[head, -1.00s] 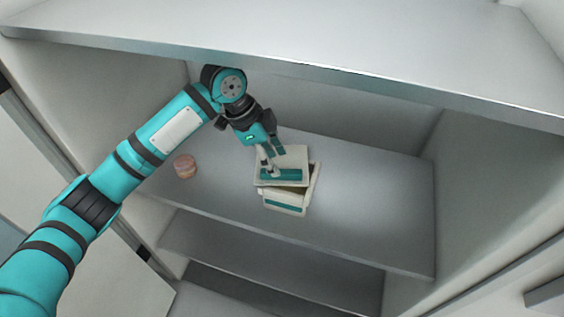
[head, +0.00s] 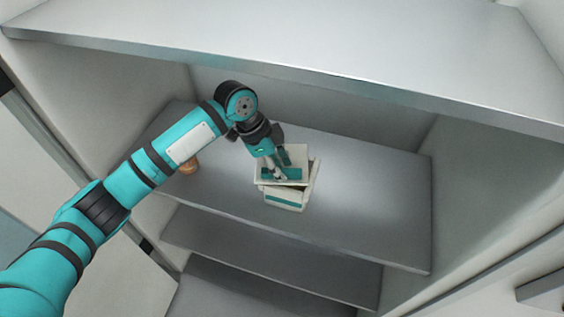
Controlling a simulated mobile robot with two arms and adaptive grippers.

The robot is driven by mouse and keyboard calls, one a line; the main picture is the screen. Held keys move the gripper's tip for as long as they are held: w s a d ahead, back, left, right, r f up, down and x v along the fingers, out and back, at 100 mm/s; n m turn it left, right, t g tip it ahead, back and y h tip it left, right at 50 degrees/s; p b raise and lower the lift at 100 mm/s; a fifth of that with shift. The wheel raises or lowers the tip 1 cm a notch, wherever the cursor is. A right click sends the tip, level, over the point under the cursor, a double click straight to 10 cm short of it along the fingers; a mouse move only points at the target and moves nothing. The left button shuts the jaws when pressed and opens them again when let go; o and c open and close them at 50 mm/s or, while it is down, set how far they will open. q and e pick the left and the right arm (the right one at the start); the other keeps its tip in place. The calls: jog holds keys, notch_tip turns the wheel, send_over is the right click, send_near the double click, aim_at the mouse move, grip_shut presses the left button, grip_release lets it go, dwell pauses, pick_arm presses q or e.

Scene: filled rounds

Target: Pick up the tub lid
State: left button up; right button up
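The tub lid (head: 296,158) is a cream, roughly square piece with a teal band. It lies askew on top of a cream tub (head: 285,202) with a teal stripe, on the middle shelf. My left gripper (head: 283,168) reaches down from the upper left over the lid. Its two fingers look apart, with the tips at or just above the lid's top; whether they touch it I cannot tell. The fingers hide part of the lid. My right gripper is not in view.
A small round brownish item (head: 190,166) stands left of the tub, partly hidden by my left arm. The shelf (head: 375,200) is clear to the right of the tub. An upper shelf board (head: 330,45) overhangs above, and side walls close both ends.

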pick_arm(q)
jog(key=c, duration=0.4)
grip_shut()
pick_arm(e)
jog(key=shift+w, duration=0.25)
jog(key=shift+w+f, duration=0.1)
